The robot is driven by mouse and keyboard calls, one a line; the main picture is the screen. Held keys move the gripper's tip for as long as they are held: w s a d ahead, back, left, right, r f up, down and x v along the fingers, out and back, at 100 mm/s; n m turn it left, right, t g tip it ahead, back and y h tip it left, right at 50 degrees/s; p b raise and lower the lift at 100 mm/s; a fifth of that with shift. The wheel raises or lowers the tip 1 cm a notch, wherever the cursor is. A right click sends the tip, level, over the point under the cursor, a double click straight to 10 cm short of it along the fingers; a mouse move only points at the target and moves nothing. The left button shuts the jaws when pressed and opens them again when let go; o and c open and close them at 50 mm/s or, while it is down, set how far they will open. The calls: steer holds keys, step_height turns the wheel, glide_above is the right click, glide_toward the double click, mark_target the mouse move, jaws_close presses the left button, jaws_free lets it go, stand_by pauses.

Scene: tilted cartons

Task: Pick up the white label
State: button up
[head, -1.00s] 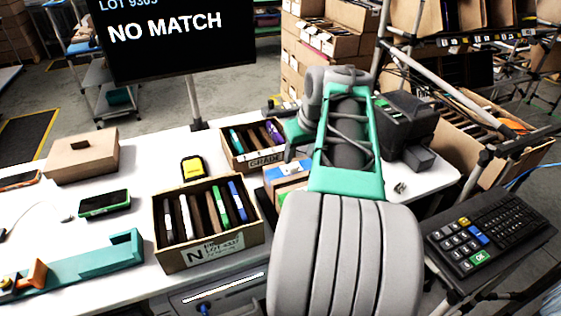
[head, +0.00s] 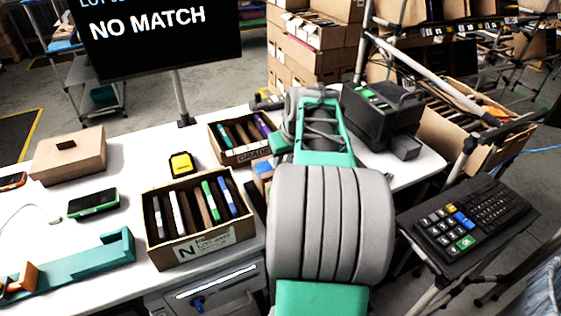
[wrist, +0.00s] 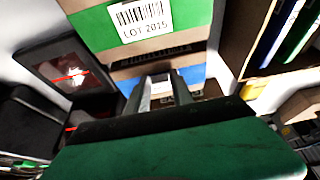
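A white label (wrist: 141,20) with a barcode and "LOT 2015" is on a green-and-brown carton at the top of the wrist view. My gripper (wrist: 160,82) points toward the carton's lower part, below the label. Its two dark fingers are apart, with a pale patch showing between them; I cannot tell what that patch is. A blue face (wrist: 192,76) shows just beyond the fingers. In the head view my arm hides the gripper and most of this carton; only a blue-and-brown edge (head: 263,172) shows.
An open carton of upright slabs (head: 200,215) stands left of my arm, with another open carton (head: 240,138) behind it. A black printer-like device (head: 380,115) stands right. The wrist view shows a dark panel with a red line (wrist: 70,72) at left.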

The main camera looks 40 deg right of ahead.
jaws_close()
steer(key=shift+r, duration=0.35)
step_height(320, 180, up, 2)
steer(key=shift+r+b, duration=0.2)
steer(key=shift+b, duration=0.1)
steer(key=s+a+r+p, duration=0.2)
steer(key=s+a+r, duration=0.2)
steer(key=r, duration=0.4)
steer(key=s+a+r+p, duration=0.3)
steer(key=s+a+r, duration=0.2)
steer(key=r, duration=0.3)
steer(key=shift+s+a+p, duration=0.2)
steer(key=shift+a+p, duration=0.1)
steer(key=shift+a, duration=0.35)
